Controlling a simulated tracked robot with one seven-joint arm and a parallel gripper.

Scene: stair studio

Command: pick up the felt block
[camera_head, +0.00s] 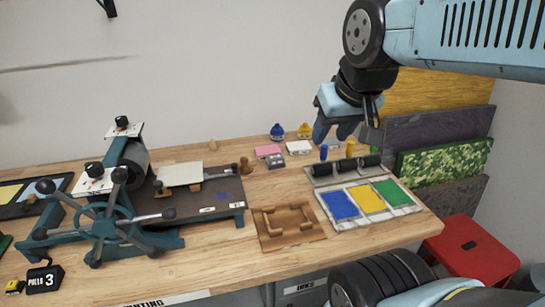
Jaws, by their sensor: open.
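I cannot tell for sure which thing is the felt block. Small pieces lie together at the back of the wooden workbench (205,262): a pink flat block (267,151), a grey block (273,161) and a white block (299,147). My gripper (333,136) is open and empty, pointing down in the air to the right of these pieces. In the picture it overlaps the bench's back edge and the area above the rollers. Its distance from the pieces is hard to judge.
A printing press (130,195) with a large handwheel fills the left. An ink tray (347,221) with blue, yellow and green pads lies at right, dark rollers (340,166) behind it. A wooden frame (290,238) sits between. A red stool (472,254) stands beyond the bench's right end.

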